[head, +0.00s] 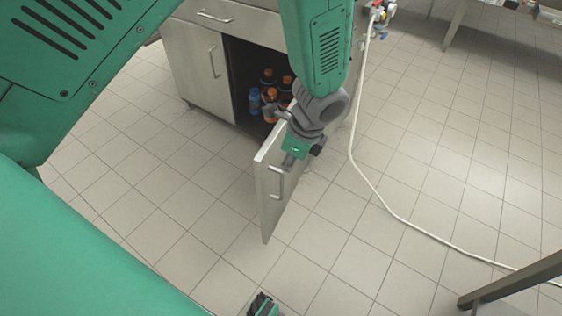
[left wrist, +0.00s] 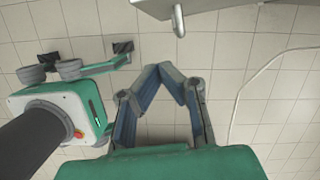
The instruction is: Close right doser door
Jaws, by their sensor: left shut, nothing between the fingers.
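The right doser door (head: 271,213) stands wide open from the cabinet, its handle (head: 281,184) on the outer face. My left gripper (head: 289,162) is shut and empty, close beside the outer face near the handle; contact cannot be told. In the left wrist view its closed fingers (left wrist: 168,69) point towards the door (left wrist: 235,7) and the handle (left wrist: 178,20) at the top, with floor showing between. My right gripper (left wrist: 85,52) is open and empty at the left of that view. Only its tips (head: 262,305) show at the head view's bottom edge.
Several bottles (head: 269,97) stand inside the open compartment. The left door (head: 190,72) and the drawer (head: 225,14) are shut. A white cable (head: 385,203) runs across the floor to the right. A metal table leg (head: 515,280) is at lower right. The surrounding tiled floor is mostly clear.

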